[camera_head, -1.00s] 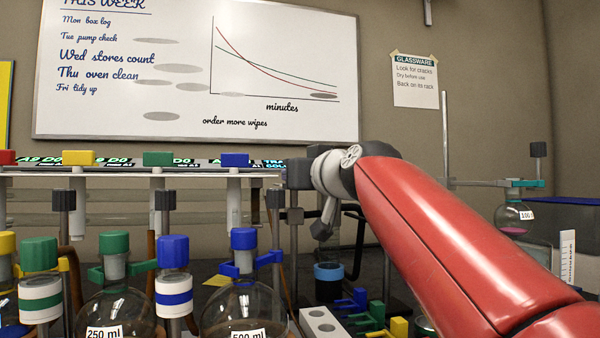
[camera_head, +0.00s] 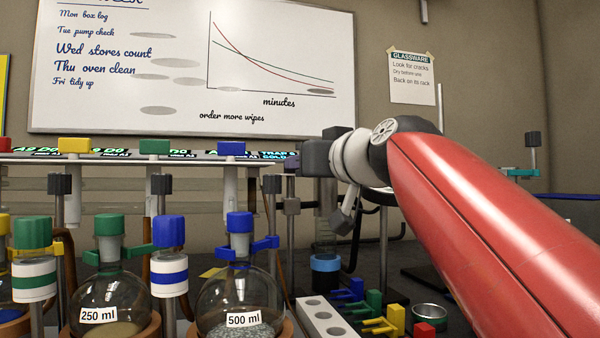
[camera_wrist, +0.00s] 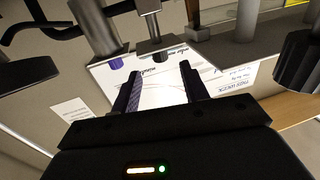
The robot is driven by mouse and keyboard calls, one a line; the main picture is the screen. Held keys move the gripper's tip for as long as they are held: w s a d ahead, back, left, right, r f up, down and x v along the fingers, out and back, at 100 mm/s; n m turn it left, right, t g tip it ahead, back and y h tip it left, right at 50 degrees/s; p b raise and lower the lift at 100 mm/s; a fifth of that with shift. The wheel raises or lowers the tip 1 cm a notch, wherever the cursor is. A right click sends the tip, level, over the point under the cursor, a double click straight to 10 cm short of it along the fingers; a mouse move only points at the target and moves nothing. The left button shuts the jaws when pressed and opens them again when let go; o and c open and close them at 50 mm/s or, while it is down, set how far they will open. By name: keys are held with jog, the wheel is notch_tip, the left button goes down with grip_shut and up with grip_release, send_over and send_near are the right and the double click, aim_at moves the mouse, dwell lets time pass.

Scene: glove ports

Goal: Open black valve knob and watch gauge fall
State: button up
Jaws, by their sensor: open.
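My gripper (camera_head: 297,160) is at the right end of the white manifold rail in the head view, where its fingers are mostly hidden. In the wrist view my gripper (camera_wrist: 160,75) shows two dark fingers, apart and empty, with the whiteboard behind the gap. A dark ribbed cylinder (camera_wrist: 300,58) stands at the right edge of the wrist view; I cannot tell whether it is the black valve knob. No black knob shows clearly on the rail in the head view. A label strip (camera_head: 225,153) runs along the rail; I cannot make out a gauge there.
Red, yellow, green and blue knobs (camera_head: 232,148) line the rail. Round flasks (camera_head: 205,318) with coloured caps stand at the lower left. A white block with holes (camera_head: 318,308) and coloured clips (camera_head: 375,300) lie below my arm. A whiteboard (camera_head: 120,105) hangs behind.

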jog(key=shift+v, duration=0.85)
jog(key=w+n+g+y, duration=0.1)
jog(key=w+y, duration=0.1)
jog(key=w+a+n+g+y+p, duration=0.1)
jog(key=w+n+y, duration=0.1)
jog(key=w+n+g+y+p, duration=0.1)
jog(key=w+y, duration=0.1)
jog(key=w, duration=0.1)
jog(key=shift+a+r+g, duration=0.2)
jog(key=shift+r+g, duration=0.1)
jog(key=shift+g, duration=0.1)
jog(key=shift+w+a+f, duration=0.1)
jog(key=shift+w+a, duration=0.2)
jog(key=shift+w, duration=0.1)
jog(key=shift+c, duration=0.4)
